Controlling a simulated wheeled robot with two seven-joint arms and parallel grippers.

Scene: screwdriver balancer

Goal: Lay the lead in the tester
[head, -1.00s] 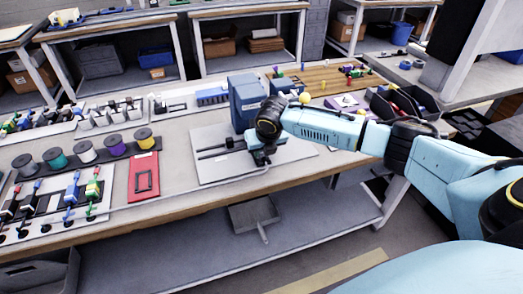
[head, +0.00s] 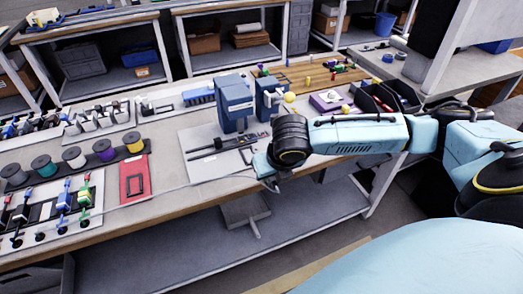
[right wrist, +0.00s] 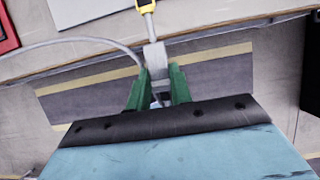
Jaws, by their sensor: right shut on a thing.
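The lead shows in the right wrist view as a grey cable (right wrist: 98,42) curving in from the left, with a grey end piece (right wrist: 155,55) and a yellow-rimmed tip (right wrist: 147,7). My right gripper (right wrist: 155,88) has green fingers shut on the grey end piece. In the head view this gripper (head: 268,175) hangs just off the front edge of the bench, in front of the pale plate, its fingertips mostly hidden. The likely tester is a blue upright unit (head: 234,96) on a pale plate (head: 205,170) with a dark bar fixture (head: 215,147). My left gripper is out of view.
A red panel (head: 133,178), a row of spools (head: 73,157) and a rack of coloured connectors (head: 62,198) stand left on the bench. A second blue unit (head: 270,97) stands close behind the fixture. Dark bins (head: 388,98) stand at the right.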

